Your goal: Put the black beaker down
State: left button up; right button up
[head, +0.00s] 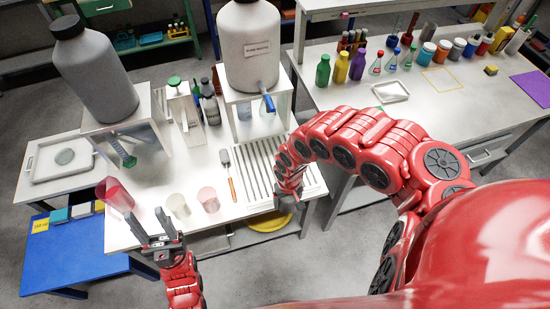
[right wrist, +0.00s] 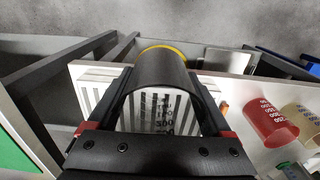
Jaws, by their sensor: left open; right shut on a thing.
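The black beaker (right wrist: 165,75) is a dark, see-through cylinder with printed marks, lying between the fingers of my right gripper (right wrist: 165,95) in the right wrist view. My right gripper is shut on it, over the white slatted rack (right wrist: 95,97). In the head view my right gripper (head: 291,192) is at the front part of the rack (head: 255,165); the beaker is mostly hidden there. I cannot tell whether it touches the rack. My left gripper (head: 155,235) is open and empty at the table's front left edge.
A large grey bottle (head: 249,50) stands on a stand behind the rack.

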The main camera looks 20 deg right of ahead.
jog(key=w+b, duration=0.2)
jog(key=b, duration=0.1)
jog(key=w+d+f+b, duration=0.1)
jog(key=w+b, duration=0.1)
jog(key=b, duration=0.1)
jog(key=w+f+b, duration=0.1)
jog(key=w+b, duration=0.1)
jog(key=b, duration=0.1)
jog(key=shift+d+b, duration=0.2)
jog(key=shift+b, duration=0.2)
jog(key=shift+w+d+r+b, duration=0.1)
jog(key=shift+w+d+b, duration=0.05)
jog(key=shift+w+b, duration=0.65)
jog(key=w, duration=0.2)
jog(key=w+d, duration=0.1)
jog(key=w, duration=0.2)
jog(key=shift+w+d+r+b, duration=0.1)
jog(key=shift+w+r+b, duration=0.1)
jog(key=shift+w+b, duration=0.15)
jog(key=shift+w+d, duration=0.3)
jog(key=shift+w, duration=0.4)
jog(key=shift+d+f, duration=0.15)
jog(key=shift+w+f, duration=0.1)
jog(key=shift+f, duration=1.55)
